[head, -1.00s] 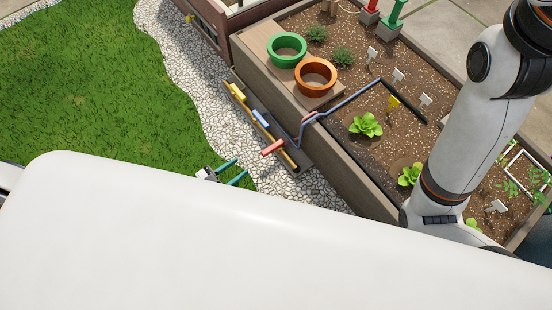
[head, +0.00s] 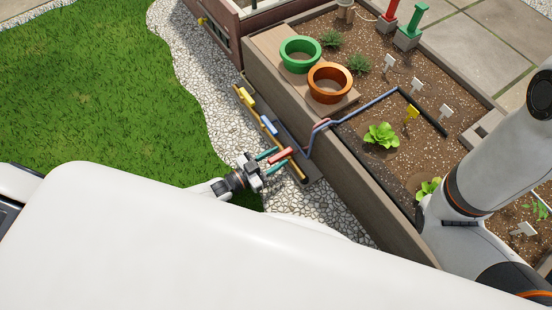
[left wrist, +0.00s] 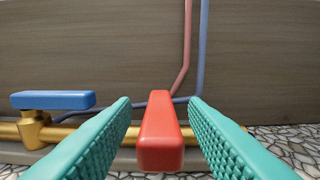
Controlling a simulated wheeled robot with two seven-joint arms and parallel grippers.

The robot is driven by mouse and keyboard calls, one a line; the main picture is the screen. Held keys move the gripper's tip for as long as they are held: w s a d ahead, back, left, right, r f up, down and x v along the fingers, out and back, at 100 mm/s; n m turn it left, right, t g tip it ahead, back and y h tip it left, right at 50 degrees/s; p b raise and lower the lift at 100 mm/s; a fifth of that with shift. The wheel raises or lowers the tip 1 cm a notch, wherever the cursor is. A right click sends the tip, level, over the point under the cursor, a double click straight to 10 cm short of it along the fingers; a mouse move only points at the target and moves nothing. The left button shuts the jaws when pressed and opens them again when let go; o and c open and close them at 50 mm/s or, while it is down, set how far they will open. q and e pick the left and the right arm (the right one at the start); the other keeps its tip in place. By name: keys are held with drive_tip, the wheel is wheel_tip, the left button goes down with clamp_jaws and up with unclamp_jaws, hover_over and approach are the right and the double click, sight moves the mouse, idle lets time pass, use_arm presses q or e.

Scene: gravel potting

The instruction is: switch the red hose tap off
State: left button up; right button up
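The red hose tap (head: 280,155) has a red lever handle on a brass pipe, low along the planter's side wall. In the left wrist view the red handle (left wrist: 160,135) points toward the camera, between the two fingers. My left gripper (head: 272,161) has teal fingers, open on either side of the red handle, with a gap showing on both sides. The left gripper also fills the sides of the left wrist view (left wrist: 160,120). My right gripper is not in view; only the right arm shows at the right of the head view.
A blue tap (head: 269,125) and a yellow tap (head: 246,97) sit on the same pipe (left wrist: 70,134). Pink and blue hoses run up the planter wall. Green (head: 300,54) and orange (head: 330,82) pots stand on the planter. Gravel and grass lie beside it.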

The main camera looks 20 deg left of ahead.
use_arm(q)
drive_tip(key=shift+w+d, duration=0.15)
drive_tip(key=shift+w, duration=0.05)
clamp_jaws()
idle(0.3)
